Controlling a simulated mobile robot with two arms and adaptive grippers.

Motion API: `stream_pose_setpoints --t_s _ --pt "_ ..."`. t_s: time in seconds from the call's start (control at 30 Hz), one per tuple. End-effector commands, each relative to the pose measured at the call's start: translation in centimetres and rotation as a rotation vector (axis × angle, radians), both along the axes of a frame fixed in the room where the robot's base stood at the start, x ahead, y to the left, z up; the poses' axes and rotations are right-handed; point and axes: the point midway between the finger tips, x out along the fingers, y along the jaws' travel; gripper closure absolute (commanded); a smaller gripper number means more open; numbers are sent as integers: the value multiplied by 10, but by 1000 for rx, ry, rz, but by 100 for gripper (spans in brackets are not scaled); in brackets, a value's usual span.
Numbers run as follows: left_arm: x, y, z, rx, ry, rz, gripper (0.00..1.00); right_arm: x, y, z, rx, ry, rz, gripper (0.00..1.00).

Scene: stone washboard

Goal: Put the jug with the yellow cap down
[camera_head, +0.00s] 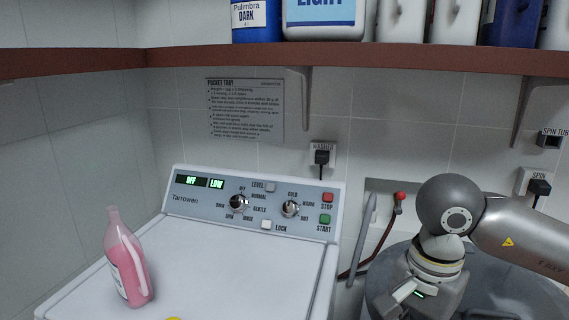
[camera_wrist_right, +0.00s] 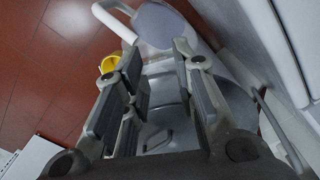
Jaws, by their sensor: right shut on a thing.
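The yellow cap (camera_wrist_right: 109,63) shows beside the left finger in the right wrist view. The pale jug (camera_wrist_right: 150,68) lies at and between the fingers, its body largely covered by them. My right gripper (camera_wrist_right: 160,56) is shut on this jug. In the head view my right wrist points down at the lower right, over a grey tub; its fingers and the jug cannot be made out there. A small yellow patch (camera_head: 173,318) shows at the bottom edge of the head view, too cut off to identify. My left gripper is not in view.
A white washing machine (camera_head: 215,262) has a pink bottle (camera_head: 127,262) standing on its left side; the top's middle is clear. The round grey tub (camera_head: 520,295) is at the right. A brown shelf (camera_head: 300,58) with several containers runs above. Red-brown floor (camera_wrist_right: 40,75) shows below.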

Motion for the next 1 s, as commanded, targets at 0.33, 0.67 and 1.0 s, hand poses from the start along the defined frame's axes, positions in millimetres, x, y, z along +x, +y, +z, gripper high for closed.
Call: stream_pose_setpoints --t_s 0.33,0.67,1.0 --pt "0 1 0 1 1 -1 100 7 -4 -48 -7 -7 511 100" --pt "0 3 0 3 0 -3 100 10 -7 -76 -15 -14 825 100" --pt "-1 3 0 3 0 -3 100 -17 -8 -113 -17 -8 867 100"
